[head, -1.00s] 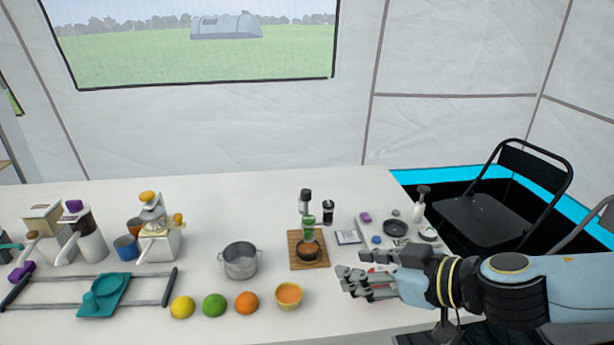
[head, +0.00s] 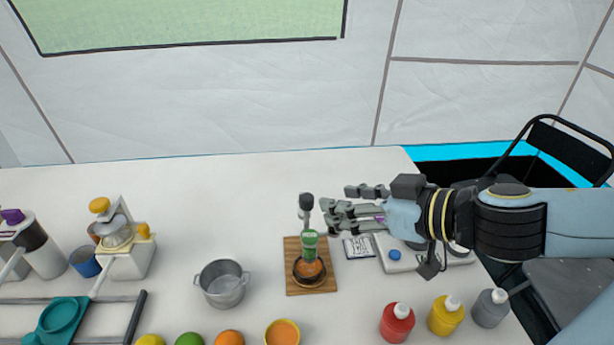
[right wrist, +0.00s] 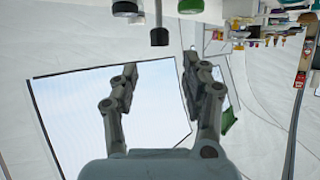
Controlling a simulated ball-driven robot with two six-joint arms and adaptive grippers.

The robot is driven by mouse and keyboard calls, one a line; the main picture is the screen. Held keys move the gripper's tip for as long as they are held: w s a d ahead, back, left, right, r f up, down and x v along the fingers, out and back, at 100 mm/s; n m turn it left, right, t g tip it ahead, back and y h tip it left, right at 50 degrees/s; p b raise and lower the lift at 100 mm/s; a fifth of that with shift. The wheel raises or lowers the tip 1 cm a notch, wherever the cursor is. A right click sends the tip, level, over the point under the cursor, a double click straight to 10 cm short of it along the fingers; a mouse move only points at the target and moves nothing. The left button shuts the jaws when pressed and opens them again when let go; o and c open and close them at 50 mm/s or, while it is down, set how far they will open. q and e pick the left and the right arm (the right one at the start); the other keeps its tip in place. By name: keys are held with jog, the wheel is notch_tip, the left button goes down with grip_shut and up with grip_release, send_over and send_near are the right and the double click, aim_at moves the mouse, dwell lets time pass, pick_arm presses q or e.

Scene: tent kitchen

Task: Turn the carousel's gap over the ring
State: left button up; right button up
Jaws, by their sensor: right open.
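A small upright stand with a black knob (head: 306,200) and a green part (head: 309,245) stands on a wooden board (head: 292,286); I take it for the carousel. At its foot a dark ring (head: 296,279) surrounds an orange-brown piece (head: 313,268). The gap cannot be made out. My right gripper (head: 338,204) is open and empty, just right of the stand near knob height; contact cannot be told. In the right wrist view its open fingers (right wrist: 160,64) spread below a dark knob-like end (right wrist: 159,37). My left gripper is not in view.
A metal pot (head: 222,284) is left of the board. An orange-filled bowl (head: 282,334) and fruit are in front. Red (head: 397,323), yellow (head: 445,316) and grey (head: 490,308) bottles stand front right.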

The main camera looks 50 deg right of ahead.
aim_at(309, 198)
jog(key=b+x, duration=0.3)
jog(key=x, duration=0.1)
jog(key=b+x, duration=0.3)
jog(key=x, duration=0.1)
jog(key=shift+s+d+f, duration=0.1)
jog(key=shift+f, duration=0.1)
jog(key=shift+w+b, duration=0.5)
jog(key=shift+c, duration=0.6)
grip_shut()
